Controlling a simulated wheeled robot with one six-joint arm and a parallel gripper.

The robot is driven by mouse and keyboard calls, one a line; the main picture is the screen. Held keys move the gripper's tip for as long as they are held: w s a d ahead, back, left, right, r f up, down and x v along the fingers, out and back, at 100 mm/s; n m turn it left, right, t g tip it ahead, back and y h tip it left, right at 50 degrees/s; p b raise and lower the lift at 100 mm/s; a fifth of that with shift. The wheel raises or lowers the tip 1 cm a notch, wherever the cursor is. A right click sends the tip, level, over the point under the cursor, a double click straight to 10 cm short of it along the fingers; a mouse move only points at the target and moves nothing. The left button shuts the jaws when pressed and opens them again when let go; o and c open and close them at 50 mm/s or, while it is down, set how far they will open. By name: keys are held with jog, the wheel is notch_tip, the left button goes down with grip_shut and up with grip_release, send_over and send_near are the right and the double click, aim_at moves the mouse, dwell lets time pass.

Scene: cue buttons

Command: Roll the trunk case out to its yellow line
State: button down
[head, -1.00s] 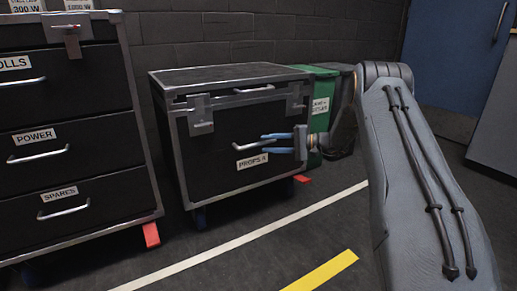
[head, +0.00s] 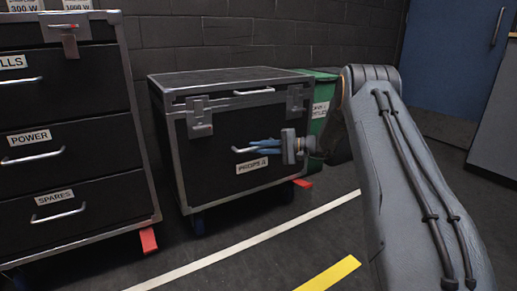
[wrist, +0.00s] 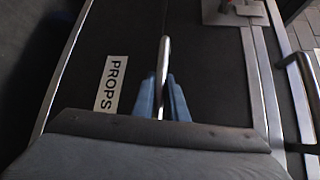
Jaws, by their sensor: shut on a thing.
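The trunk case (head: 225,135) is black with metal edges and a PROPS label. It stands on wheels against the back wall, behind the white line. The yellow line (head: 328,273) is a short strip on the floor nearer to me, right of the case's front. My gripper (head: 262,147) is at the front face of the case, with its blue fingers shut on the case's bar handle (head: 242,149). In the wrist view the handle (wrist: 163,70) runs between the two fingers (wrist: 160,98), beside the PROPS label.
A tall drawer cabinet (head: 70,140) with a red wheel stop (head: 148,240) stands left of the case. A green bin (head: 323,95) is close behind its right side. A white line (head: 250,243) crosses the floor. The floor ahead of the case is clear.

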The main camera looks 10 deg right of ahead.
jog(key=s+d+p, duration=0.4)
jog(key=s+p, duration=0.3)
jog(key=s, duration=0.5)
jog(key=s+d+p, duration=0.4)
jog(key=s+p, duration=0.4)
jog(key=s, duration=0.5)
jog(key=s+d+p, duration=0.4)
jog(key=s+p, duration=0.3)
jog(key=s, duration=0.6)
jog(key=shift+d, duration=0.2)
jog(key=c, duration=1.8)
grip_release()
jog(key=shift+o, duration=0.2)
jog(key=p+v, duration=0.1)
jog(key=v, duration=0.7)
jog(key=shift+p, duration=0.3)
jog(key=shift+a, duration=0.1)
